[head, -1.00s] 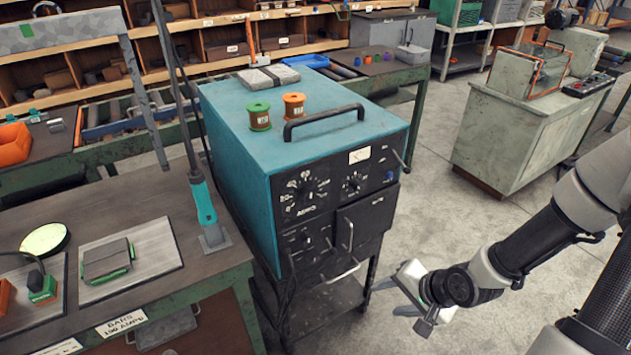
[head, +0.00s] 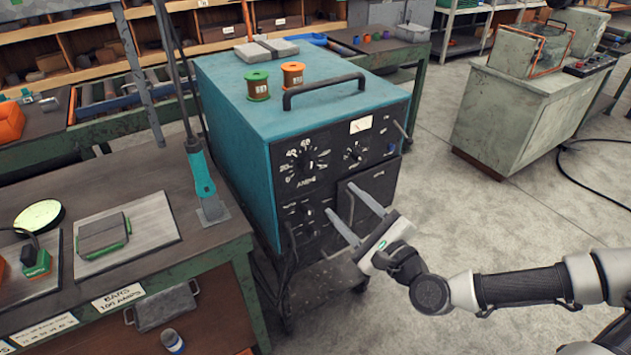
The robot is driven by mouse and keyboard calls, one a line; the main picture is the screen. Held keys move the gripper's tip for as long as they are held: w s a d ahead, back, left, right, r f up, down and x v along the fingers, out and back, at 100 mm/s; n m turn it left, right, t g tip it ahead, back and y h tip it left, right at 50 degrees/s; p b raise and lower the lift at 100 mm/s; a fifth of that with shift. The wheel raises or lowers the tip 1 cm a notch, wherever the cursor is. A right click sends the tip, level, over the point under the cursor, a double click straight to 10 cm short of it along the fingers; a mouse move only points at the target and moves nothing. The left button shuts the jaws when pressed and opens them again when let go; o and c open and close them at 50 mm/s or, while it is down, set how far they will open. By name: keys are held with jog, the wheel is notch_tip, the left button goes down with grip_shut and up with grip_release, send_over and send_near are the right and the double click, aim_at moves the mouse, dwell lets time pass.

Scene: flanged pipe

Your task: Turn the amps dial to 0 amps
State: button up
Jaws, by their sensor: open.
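The amps dial (head: 307,166) is the large black knob with a white number scale on the upper left of the front panel of a blue welding machine (head: 235,150). "AMPS" appears to be printed below it, and the pointer's setting is too small to read. My gripper (head: 341,199) is open and empty, its two pale fingers pointing up and left toward the panel. It is in front of the lower panel, below and right of the dial, and appears apart from it. The fingers cover part of the lower panel and its door.
A smaller knob (head: 353,154) and a meter (head: 361,124) are right of the dial; another knob (head: 309,210) is below. A handle (head: 324,90) and two wire spools stand on top.

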aim_at(311, 168)
jog(key=x, duration=1.3)
jog(key=shift+a+r+p, duration=0.1)
jog(key=shift+r+p, duration=0.05)
jog(key=shift+p, duration=0.25)
jog(key=c, duration=1)
jog(key=shift+c, duration=0.2)
